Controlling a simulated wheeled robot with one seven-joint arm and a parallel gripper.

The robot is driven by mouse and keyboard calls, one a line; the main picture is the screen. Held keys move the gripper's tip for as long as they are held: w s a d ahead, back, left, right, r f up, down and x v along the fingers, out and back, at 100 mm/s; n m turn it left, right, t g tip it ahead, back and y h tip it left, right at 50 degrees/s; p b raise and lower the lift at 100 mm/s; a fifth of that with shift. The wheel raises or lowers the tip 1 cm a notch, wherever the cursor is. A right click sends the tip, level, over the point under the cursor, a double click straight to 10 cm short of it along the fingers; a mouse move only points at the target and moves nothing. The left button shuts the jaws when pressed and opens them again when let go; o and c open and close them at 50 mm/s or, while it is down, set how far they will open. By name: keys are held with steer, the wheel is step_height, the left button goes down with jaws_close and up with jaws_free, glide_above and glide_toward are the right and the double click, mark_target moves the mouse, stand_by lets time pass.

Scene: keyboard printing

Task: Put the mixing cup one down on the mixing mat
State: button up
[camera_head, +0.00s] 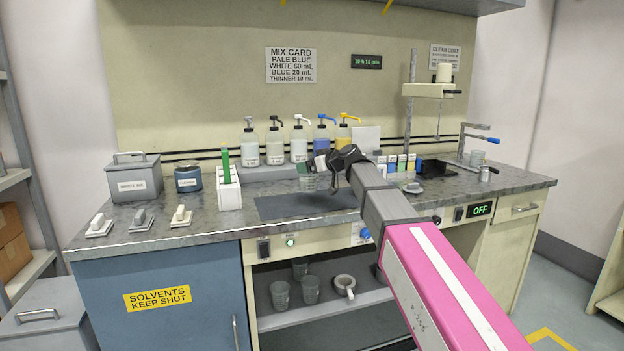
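The mixing cup (311,183) is a small, clear, see-through cup at the middle of the bench. It is upright, at the tip of my gripper (331,172). My gripper's dark fingers reach in from the right and appear closed on the cup's side; the exact contact is small and partly hidden. The mixing mat (285,209) is a dark flat rectangle on the grey worktop. The cup appears above the mat's back part, and I cannot tell the gap under it. My arm covers the mat's right end.
A row of pump bottles (275,147) stands behind the mat. A white rack (229,190) with a green item is at its left. Small coloured containers (401,164) and a dish (411,187) are to the right. Grey cups (310,289) sit on the shelf below.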

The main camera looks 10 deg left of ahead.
mark_target(312, 177)
steer(key=shift+w+f, duration=0.35)
steer(key=shift+w, duration=0.25)
steer(key=shift+d+f, duration=0.1)
steer(key=shift+f, duration=1.9)
steer(key=shift+f, duration=0.15)
steer(key=o, duration=1)
steer(key=shift+o, duration=0.2)
steer(key=v, duration=1.2)
